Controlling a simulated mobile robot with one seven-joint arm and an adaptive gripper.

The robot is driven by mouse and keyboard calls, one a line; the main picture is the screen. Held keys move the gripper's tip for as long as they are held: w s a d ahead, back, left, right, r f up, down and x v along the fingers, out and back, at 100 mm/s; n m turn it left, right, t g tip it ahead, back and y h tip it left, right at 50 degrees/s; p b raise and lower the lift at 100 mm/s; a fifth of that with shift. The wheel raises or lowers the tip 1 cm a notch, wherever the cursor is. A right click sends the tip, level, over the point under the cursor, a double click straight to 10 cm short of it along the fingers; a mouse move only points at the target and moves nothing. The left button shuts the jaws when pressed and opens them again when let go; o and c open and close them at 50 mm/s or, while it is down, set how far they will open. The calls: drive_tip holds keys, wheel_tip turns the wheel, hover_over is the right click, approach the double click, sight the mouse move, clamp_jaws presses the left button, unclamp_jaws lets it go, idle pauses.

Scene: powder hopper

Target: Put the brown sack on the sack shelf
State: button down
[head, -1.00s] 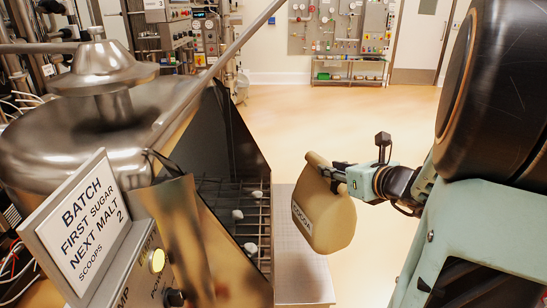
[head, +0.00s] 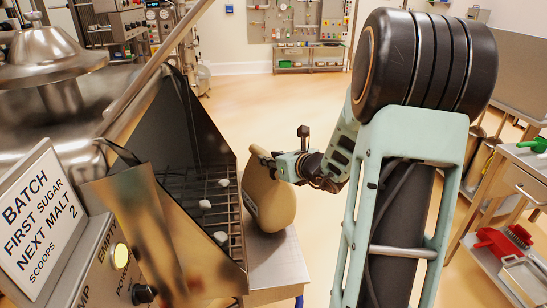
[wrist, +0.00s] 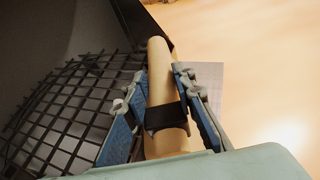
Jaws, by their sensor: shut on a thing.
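The brown sack (head: 270,200) is beside the hopper's right edge, fairly upright, its dark label partly hidden by that edge. My gripper (head: 272,165) is shut on the sack's upper end. In the wrist view, the two blue-padded fingers (wrist: 165,115) sit on either side of the tan sack top (wrist: 160,70), with a dark band across it. A grey metal surface (head: 278,272), which looks like the sack shelf, lies right under the sack. I cannot tell whether the sack's bottom touches it.
The open hopper with a wire grate (head: 215,190) and white lumps stands just left of the sack. A batch sign (head: 38,215) and control panel are at left front. A cart (head: 510,220) with a red brush stands at right. Open floor lies behind.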

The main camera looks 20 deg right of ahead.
drive_tip(key=shift+w+f, duration=0.25)
drive_tip(key=shift+f, duration=1)
drive_tip(key=shift+f+b, duration=0.1)
drive_tip(key=shift+b, duration=0.25)
drive_tip(key=c, duration=2)
unclamp_jaws()
drive_tip(key=shift+s+f, duration=0.2)
drive_tip(key=shift+f, duration=0.15)
drive_tip(key=o, duration=0.4)
drive_tip(key=shift+a, duration=0.1)
drive_tip(key=shift+r, duration=0.1)
drive_tip(key=shift+s+r, duration=0.1)
drive_tip(key=p+v, duration=0.1)
drive_tip(key=v, duration=1.1)
